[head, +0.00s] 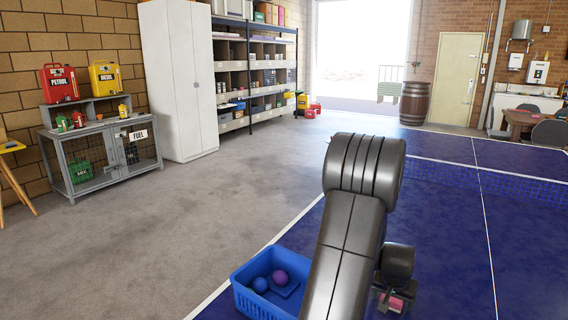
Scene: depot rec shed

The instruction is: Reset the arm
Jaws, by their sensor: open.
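My arm rises dark grey from the bottom of the head view, bends at the top and comes down on its right side. My gripper (391,297) is at the lower end, low over the blue table tennis table (440,240), small and partly hidden by my own arm. It is open. A small pinkish-red patch shows at the gripper; I cannot tell what it is or whether the jaws touch it.
A blue basket (243,294) stands left of my arm, holding a purple ball (280,277), a blue ball (260,285) and a flat blue piece. The table net (520,185) crosses behind. A fuel cage (100,160) stands far left. Open floor lies between.

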